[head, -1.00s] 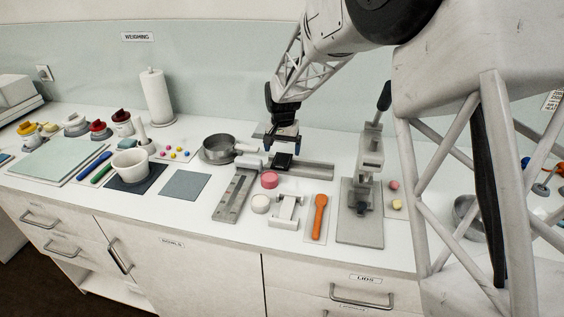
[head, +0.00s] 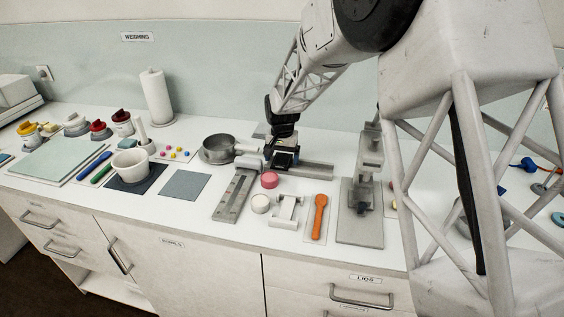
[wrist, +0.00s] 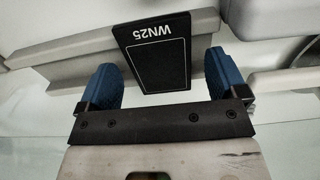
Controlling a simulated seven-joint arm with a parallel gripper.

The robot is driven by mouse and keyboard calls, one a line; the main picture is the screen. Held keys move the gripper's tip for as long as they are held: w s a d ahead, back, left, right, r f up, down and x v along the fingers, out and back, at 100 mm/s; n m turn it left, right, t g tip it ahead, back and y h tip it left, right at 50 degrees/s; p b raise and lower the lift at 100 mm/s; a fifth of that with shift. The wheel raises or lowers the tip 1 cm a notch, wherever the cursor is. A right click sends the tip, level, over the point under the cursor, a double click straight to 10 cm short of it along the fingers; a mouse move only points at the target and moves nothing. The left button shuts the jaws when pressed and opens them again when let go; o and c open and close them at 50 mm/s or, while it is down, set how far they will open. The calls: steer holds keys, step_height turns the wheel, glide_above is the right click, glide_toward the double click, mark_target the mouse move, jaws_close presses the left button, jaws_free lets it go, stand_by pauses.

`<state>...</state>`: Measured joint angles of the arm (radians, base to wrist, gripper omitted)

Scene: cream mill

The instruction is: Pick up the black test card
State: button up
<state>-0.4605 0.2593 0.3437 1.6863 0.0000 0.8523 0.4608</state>
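The black test card (wrist: 158,62) shows between my finger pads in the wrist view, marked "WN25" in white. In the head view the card (head: 285,158) sits at the grey metal rail, partly hidden by my gripper. My gripper (head: 282,155) is low over it. In the wrist view my gripper (wrist: 162,80) is open, with a blue pad on each side of the card and a clear gap on both sides.
A grey pan (head: 218,150) stands left of my gripper. The grey rail (head: 305,170) runs right from the card. A pink round piece (head: 269,180), a white round piece (head: 260,203) and an orange spoon (head: 319,215) lie in front. A grey press (head: 362,190) stands to the right.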

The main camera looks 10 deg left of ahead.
mark_target(282, 160)
steer(key=c, duration=0.9)
steer(key=shift+r, duration=0.1)
steer(key=shift+r, duration=1.45)
steer(key=shift+s+d+r, duration=0.1)
steer(key=shift+s+r, duration=0.05)
steer(key=shift+r, duration=0.15)
steer(key=s+d, duration=0.2)
steer(key=s, duration=0.2)
steer(key=s+d+r, duration=0.1)
steer(key=s+d, duration=0.1)
steer(key=s, duration=0.3)
steer(key=s+d, duration=0.2)
steer(key=s, duration=0.3)
steer(key=shift+d+r, duration=0.15)
steer(key=shift+d, duration=0.25)
